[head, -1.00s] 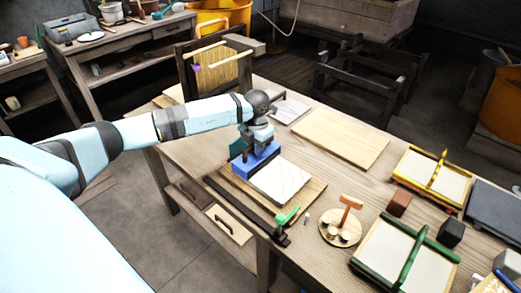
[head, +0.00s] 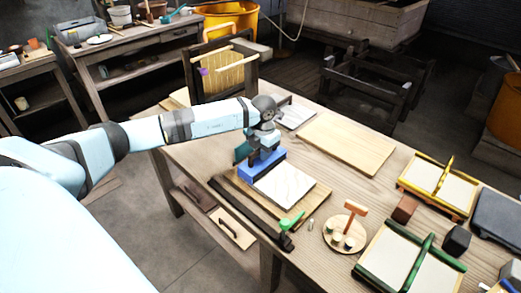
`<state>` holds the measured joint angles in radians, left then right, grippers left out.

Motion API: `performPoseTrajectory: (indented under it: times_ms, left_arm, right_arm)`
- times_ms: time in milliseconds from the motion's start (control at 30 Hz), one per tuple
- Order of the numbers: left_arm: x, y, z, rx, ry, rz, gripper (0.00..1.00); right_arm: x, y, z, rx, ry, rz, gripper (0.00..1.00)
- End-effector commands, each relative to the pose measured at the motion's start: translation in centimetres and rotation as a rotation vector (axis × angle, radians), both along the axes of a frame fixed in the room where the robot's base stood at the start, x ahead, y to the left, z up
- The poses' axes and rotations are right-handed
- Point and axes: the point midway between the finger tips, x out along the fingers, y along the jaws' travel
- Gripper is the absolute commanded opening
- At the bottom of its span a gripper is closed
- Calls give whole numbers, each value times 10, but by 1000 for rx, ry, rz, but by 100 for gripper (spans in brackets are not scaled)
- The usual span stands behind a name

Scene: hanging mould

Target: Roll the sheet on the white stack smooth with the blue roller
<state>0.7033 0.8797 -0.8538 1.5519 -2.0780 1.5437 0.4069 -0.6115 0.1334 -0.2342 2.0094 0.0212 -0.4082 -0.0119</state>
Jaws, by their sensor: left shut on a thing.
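The white stack (head: 287,187) with its pale sheet lies on a wooden board (head: 322,197) near the middle of the table. The blue roller (head: 258,167) is at the back-left end of the stack, very close to or touching it; the exact contact cannot be told. My left gripper (head: 262,150) is over the roller and shut on it, coming in from the left. The gripper and wrist hide the top of the roller. My right gripper is not in view.
A round wooden tray (head: 344,237) with small cups, a green-handled frame (head: 405,262) and a yellow-handled frame (head: 438,182) stand to the right. A bare wooden board (head: 345,142) lies behind.

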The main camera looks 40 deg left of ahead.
Motion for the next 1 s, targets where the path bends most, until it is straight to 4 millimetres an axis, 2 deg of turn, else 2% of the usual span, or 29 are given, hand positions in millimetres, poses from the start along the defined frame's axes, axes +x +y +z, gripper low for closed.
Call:
performPoseTrajectory:
  times_ms: [233, 1000]
  left_arm:
    - [-2, -17, -2, -1, 1, -3, 0]
    - [-5, -50, 0, -1, 3, -3, 0]
  right_arm:
    - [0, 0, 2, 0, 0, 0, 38]
    - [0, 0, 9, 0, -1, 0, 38]
